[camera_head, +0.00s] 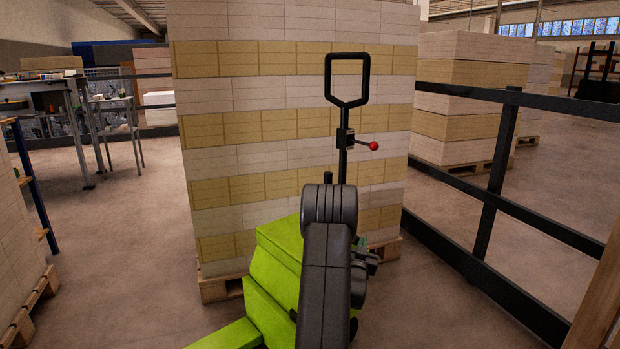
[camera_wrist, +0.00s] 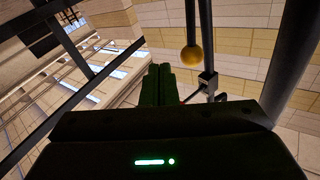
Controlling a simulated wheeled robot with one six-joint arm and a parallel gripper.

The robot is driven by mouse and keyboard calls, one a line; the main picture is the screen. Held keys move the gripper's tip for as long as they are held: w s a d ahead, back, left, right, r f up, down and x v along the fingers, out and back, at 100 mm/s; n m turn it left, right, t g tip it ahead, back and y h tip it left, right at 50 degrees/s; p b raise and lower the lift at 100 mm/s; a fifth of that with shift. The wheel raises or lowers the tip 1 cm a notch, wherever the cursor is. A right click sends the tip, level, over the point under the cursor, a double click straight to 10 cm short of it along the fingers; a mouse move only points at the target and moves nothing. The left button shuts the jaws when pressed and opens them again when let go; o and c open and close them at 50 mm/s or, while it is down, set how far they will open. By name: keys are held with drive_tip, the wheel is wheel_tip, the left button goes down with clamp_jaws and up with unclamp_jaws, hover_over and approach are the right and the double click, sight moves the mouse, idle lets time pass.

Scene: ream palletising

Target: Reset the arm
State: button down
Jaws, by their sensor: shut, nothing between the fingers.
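My arm (camera_head: 328,255) is folded in front of my body in the head view, with its black links seen from behind. My gripper (camera_wrist: 164,72) shows in the wrist view as two dark fingers side by side, shut with nothing between them. In the head view the gripper is mostly hidden behind the arm, and only dark parts show at its right side. The wrist view is tilted, with the stack of reams behind the fingers. The fingers appear apart from the stack.
A tall stack of white and tan reams (camera_head: 290,120) stands on a wooden pallet (camera_head: 222,288) straight ahead. A black handle (camera_head: 347,100) with a red-knobbed lever (camera_head: 374,145) rises before it. A black railing (camera_head: 490,200) runs along the right. Open floor (camera_head: 120,230) lies left; tables (camera_head: 65,85) stand beyond.

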drive_tip(key=s+a+f+m, duration=0.1)
drive_tip(key=s+f, duration=0.2)
drive_tip(key=s, duration=0.4)
drive_tip(key=s+a+f+m+t+h+p, duration=0.1)
drive_tip(key=s+a+f, duration=0.1)
drive_tip(key=s, duration=0.5)
drive_tip(key=shift+s+f+m+p, duration=0.3)
drive_tip(key=shift+f, duration=0.1)
